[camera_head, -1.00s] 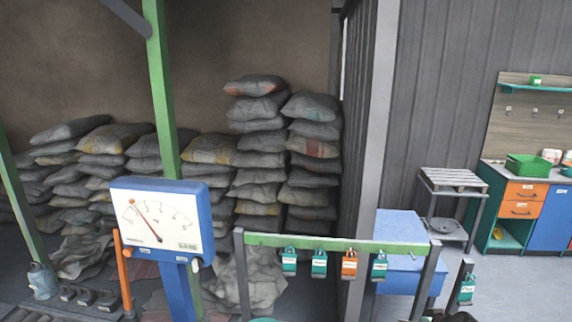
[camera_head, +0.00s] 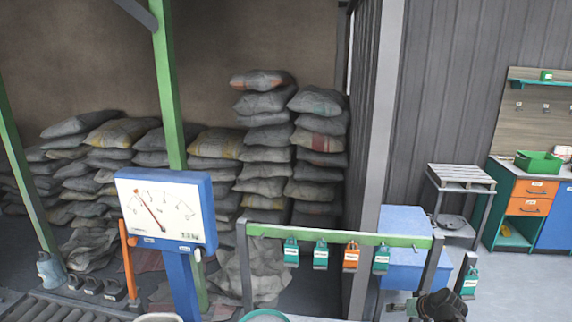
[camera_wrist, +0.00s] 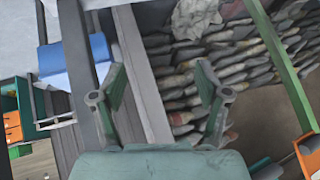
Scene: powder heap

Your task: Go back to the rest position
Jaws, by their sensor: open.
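My gripper (camera_wrist: 161,82) is open in the wrist view, its two fingers spread wide with nothing between them. Stacked sacks and a grey post show behind the fingers, apart from them. In the head view a dark part of my arm (camera_head: 442,305) shows at the bottom right, below the green padlock rail (camera_head: 340,236). The fingers cannot be made out there.
A blue-framed dial scale (camera_head: 165,213) stands at the front left. Several padlocks hang from the rail. Stacked sacks (camera_head: 265,132) fill the bay behind. A blue cabinet (camera_head: 402,222), a pallet stand (camera_head: 461,178) and a workbench (camera_head: 528,172) stand at the right.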

